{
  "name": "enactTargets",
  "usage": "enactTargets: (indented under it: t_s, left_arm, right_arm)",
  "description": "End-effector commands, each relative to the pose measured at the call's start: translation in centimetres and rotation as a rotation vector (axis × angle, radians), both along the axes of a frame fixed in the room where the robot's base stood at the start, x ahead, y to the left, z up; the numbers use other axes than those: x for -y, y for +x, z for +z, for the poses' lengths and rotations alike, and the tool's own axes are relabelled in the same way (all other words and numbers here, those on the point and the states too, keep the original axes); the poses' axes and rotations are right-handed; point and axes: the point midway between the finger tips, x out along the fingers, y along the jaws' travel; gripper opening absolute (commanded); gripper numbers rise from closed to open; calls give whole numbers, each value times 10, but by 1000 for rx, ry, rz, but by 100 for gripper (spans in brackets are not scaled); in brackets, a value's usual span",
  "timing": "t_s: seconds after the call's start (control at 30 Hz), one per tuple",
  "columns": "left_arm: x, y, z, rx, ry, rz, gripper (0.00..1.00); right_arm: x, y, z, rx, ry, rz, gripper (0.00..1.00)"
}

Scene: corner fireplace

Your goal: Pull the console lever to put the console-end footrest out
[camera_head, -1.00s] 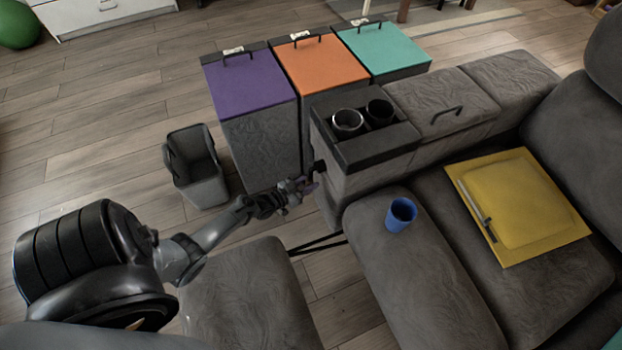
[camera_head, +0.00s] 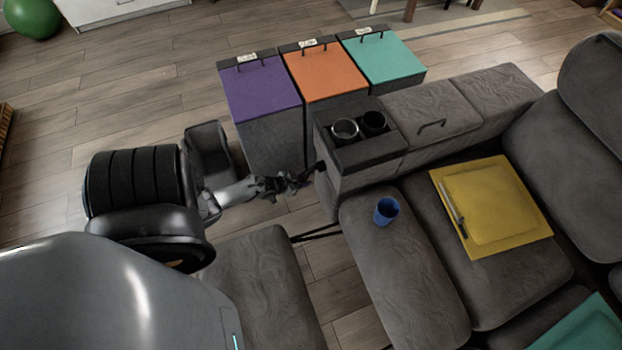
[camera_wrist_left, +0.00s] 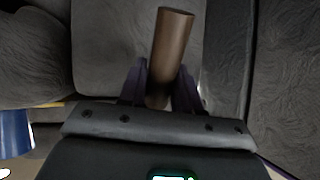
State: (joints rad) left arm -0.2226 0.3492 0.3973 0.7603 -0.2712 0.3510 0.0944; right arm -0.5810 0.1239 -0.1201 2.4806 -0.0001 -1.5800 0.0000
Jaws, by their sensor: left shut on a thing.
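The console (camera_head: 365,155) is a dark grey block with two cup holders at its near end. The lever (camera_head: 319,167) is a small dark handle on the console's near end face. My left gripper (camera_head: 305,179) is at the lever. In the left wrist view its purple fingers (camera_wrist_left: 160,95) are shut on the lever, whose brown round grip (camera_wrist_left: 171,42) sticks out beyond them. A grey padded footrest (camera_head: 262,285) stands out in front of the seat (camera_head: 405,275), joined to it by dark bars (camera_head: 315,234). My right gripper is not in view.
A blue cup (camera_head: 386,210) stands on the seat, also at the left edge of the wrist view. Purple (camera_head: 260,88), orange (camera_head: 326,74) and teal (camera_head: 382,58) lidded bins stand behind my arm. An open grey bin (camera_head: 207,140) is partly hidden by it.

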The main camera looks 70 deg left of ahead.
Motion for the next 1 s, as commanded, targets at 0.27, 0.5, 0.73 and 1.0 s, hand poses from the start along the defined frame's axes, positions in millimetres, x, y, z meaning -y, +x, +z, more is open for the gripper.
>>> enactTargets:
  t_s: [0.27, 0.5, 0.73, 1.0]
  left_arm:
    - [-1, -1, 0, -3, 0, 3, 0]
    - [-1, -1, 0, -3, 0, 3, 52]
    - [-1, -1, 0, -3, 0, 3, 52]
    - [4, -17, 14, -2, -1, 3, 52]
  right_arm:
    - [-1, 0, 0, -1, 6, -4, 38]
    - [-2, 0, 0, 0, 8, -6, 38]
    - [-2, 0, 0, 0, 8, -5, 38]
    - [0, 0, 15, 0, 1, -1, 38]
